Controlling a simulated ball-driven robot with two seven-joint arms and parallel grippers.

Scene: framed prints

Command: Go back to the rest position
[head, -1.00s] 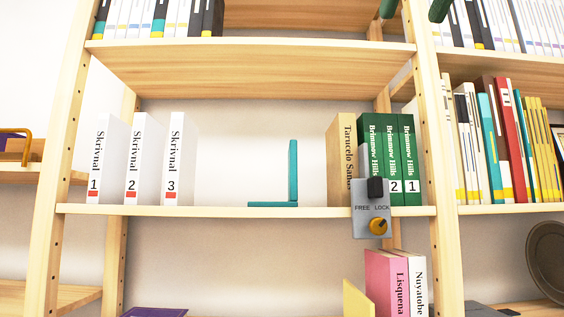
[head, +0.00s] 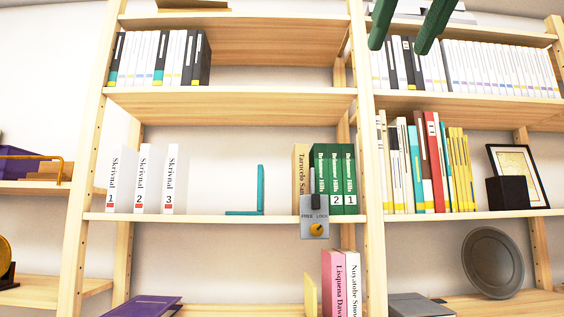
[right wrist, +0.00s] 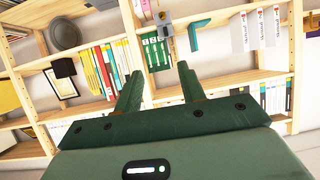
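My right gripper (head: 399,47) shows as two dark green fingers hanging in from the top edge of the head view, in front of the upper shelf of the right bookcase. In the right wrist view its fingers (right wrist: 159,72) are spread apart with nothing between them, so it is open and empty. The shelves lie beyond the fingertips, and the wrist picture shows them upside down. My left gripper is in neither view.
The middle shelf (head: 200,217) holds white Skrivnal books (head: 143,180), a teal bookend (head: 260,190), green books (head: 335,178) and a grey FREE/LOCK plate (head: 308,231) at its edge. A round dark plate (head: 492,262) and a framed print (head: 522,172) stand right.

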